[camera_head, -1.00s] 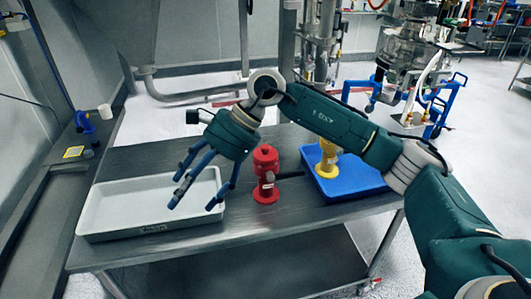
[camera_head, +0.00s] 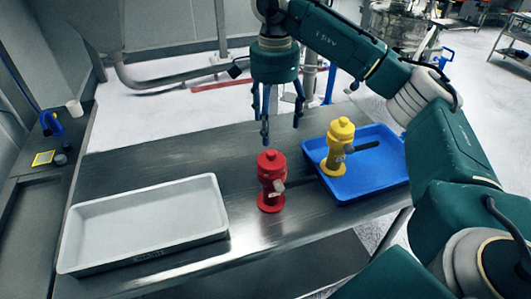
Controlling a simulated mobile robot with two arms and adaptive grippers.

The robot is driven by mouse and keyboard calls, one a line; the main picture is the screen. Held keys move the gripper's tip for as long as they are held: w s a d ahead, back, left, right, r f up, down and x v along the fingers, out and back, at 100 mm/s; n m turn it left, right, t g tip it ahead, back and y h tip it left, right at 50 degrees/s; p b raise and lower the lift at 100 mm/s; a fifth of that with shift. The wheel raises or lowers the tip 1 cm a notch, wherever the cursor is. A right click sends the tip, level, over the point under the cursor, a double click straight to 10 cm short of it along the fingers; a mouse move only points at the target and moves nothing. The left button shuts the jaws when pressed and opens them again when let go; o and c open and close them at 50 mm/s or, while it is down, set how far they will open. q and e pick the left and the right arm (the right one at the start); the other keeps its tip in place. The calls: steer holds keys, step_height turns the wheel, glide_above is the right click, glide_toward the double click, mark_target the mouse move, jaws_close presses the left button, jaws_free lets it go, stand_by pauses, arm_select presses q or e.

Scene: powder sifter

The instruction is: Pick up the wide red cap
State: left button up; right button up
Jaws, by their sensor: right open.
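The red cap (camera_head: 271,182) looks like a small hydrant, with a domed top and a wide round base. It stands upright on the metal table, between the white tray and the blue tray. A small grey part shows on its right side. My right gripper (camera_head: 280,125) points down above the red cap, with its fingers spread and nothing between them. Its fingertips are apart from the cap's top. My left gripper is not in view.
A yellow hydrant-shaped piece (camera_head: 338,150) stands in the blue tray (camera_head: 385,178), close right of the red cap. The white tray (camera_head: 215,215) is empty at the left. The metal table (camera_head: 130,170) has bare room behind the white tray.

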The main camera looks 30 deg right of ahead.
mark_target(273, 151)
steer(key=f, duration=0.1)
steer(key=s+f, duration=0.1)
steer(key=f, duration=0.1)
steer(key=shift+p, duration=0.4)
steer(key=shift+w+f, duration=0.1)
steer(key=shift+f, duration=0.2)
steer(key=f+p, duration=0.1)
steer(key=f, duration=0.2)
steer(key=f+p, duration=0.1)
steer(key=shift+s+a+f+p, duration=0.15)
steer(key=shift+s+a+p, duration=0.15)
steer(key=shift+a+p, duration=0.05)
steer(key=shift+f, duration=0.25)
steer(key=shift+w+f, duration=0.1)
steer(key=shift+c, duration=1.3)
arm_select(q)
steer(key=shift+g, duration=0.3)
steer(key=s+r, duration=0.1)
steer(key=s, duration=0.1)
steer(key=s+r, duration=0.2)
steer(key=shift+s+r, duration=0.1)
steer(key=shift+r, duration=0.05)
arm_select(e)
steer(key=c, duration=0.7)
